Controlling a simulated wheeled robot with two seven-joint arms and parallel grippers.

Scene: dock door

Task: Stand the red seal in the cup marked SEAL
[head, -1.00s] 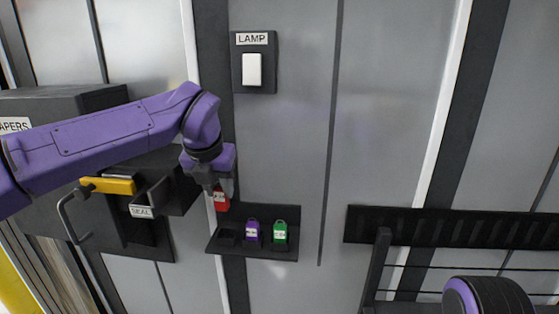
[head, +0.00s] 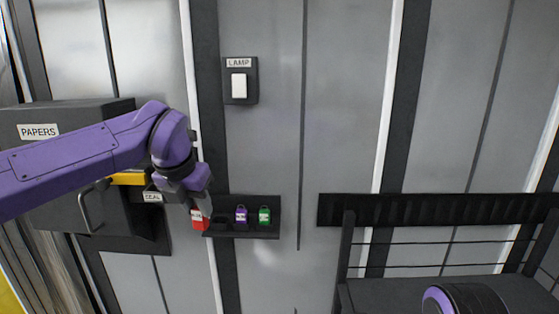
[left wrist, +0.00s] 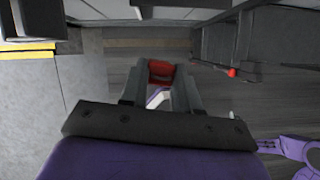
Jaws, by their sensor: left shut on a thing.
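My left gripper (head: 197,200) is shut on the red seal (head: 199,219), which hangs below the fingertips at the left end of the small dark shelf. In the left wrist view the red seal (left wrist: 161,69) shows between the fingertips. The cup marked SEAL (head: 152,197) is on the wall to the left of the gripper; its label shows, but my arm hides much of it and its inside cannot be seen. The red seal is outside the cup, to its right. My right gripper is not in view.
The dark shelf (head: 257,232) bears a purple seal (head: 241,215) and a green seal (head: 264,216). A PAPERS box (head: 70,117) and a yellow bar (head: 128,179) are at the left. A LAMP switch (head: 239,86) is above. A dark bench (head: 510,294) is at the right.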

